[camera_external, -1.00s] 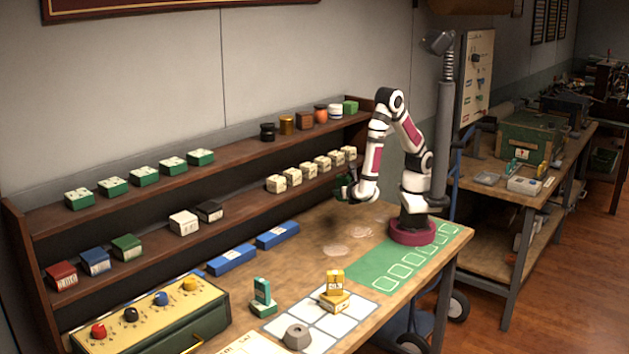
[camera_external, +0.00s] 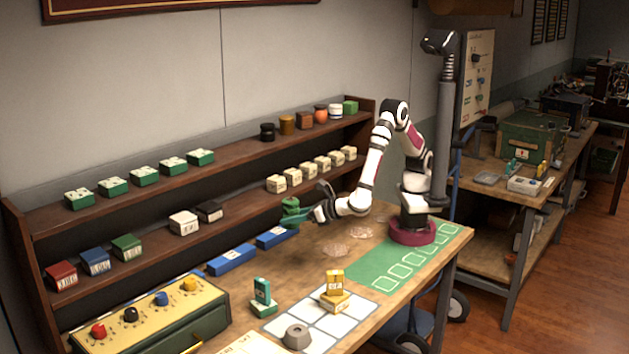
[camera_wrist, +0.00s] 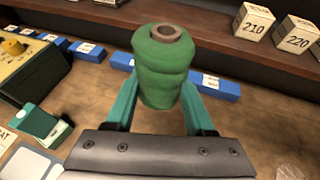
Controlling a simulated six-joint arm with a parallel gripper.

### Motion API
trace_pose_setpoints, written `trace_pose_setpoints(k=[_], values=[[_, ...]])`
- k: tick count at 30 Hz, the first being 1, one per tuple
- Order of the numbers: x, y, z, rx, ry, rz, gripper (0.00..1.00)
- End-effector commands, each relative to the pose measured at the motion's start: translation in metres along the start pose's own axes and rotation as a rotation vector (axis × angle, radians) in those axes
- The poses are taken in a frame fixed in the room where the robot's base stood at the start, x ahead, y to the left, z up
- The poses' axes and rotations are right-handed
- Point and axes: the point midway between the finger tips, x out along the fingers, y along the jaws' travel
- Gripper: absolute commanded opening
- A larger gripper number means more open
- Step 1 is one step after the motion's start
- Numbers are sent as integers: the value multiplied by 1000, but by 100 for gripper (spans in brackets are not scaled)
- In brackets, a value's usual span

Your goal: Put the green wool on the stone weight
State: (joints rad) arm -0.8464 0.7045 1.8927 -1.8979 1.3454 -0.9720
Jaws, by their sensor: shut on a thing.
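The green wool (camera_wrist: 161,75) is a spool of green yarn with a brown core. My gripper (camera_wrist: 160,108) is shut on it, one teal finger on each side, in the wrist view. In the external view the green wool (camera_external: 291,208) is held upright in the air above the bench, in front of the shelf, by my gripper (camera_external: 296,219). The stone weight (camera_external: 297,336) is a grey faceted block with a hole in its top. It sits on the white-squared mat at the front of the bench, well apart from the wool, and nothing rests on it.
Blue boxes (camera_external: 231,260) lie along the shelf foot. A yellow-topped panel with coloured knobs (camera_external: 148,312) is at left. The middle of the bench is mostly clear.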

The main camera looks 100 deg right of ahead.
Motion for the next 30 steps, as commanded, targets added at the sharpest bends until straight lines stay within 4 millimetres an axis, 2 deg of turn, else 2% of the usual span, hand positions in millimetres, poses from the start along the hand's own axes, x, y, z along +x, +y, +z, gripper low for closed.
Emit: trace_pose_setpoints(k=[1,3,6,9,12,18,23,30], values=[[-6,34,-2,-37,0,96,1],[-19,85,-4,-100,-1,247,1],[-46,150,-9,-188,-1,457,1],[-76,201,-15,-262,-1,636,1],[-103,237,-22,-319,-1,775,1],[-141,276,-33,-392,1,950,1],[-164,295,-41,-433,2,1048,1],[-148,294,-78,-436,5,1046,1]])
